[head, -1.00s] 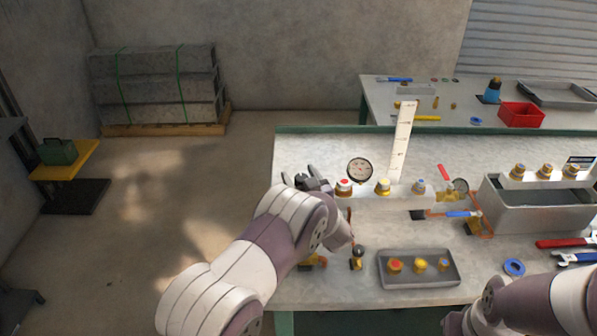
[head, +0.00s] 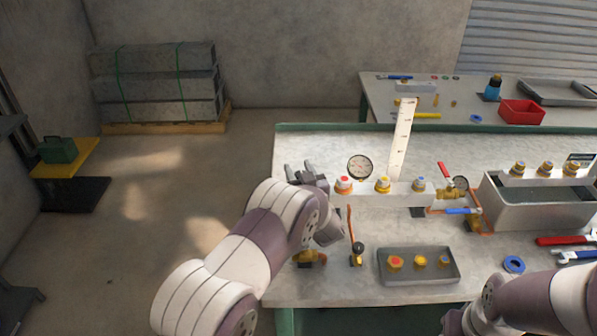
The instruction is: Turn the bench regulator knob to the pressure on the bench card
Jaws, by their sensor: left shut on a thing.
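My left gripper (head: 306,172) is at the left end of the pale valve manifold (head: 402,193) on the bench, left of the round pressure gauge (head: 360,167). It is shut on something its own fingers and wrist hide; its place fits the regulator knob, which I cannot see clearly. The gauge's needle is too small to read. A small dark-and-white card (head: 580,159) stands at the right; its text is not legible. A tall white strip with marks (head: 402,140) stands behind the manifold. My right arm enters at the lower right, its gripper out of view.
Red, yellow and blue capped fittings line the manifold. A grey tray (head: 418,279) of fittings, an orange-handled valve (head: 356,250) and a blue ring (head: 514,264) lie in front. A grey tank (head: 540,217) stands right. The bench's back left is mostly clear.

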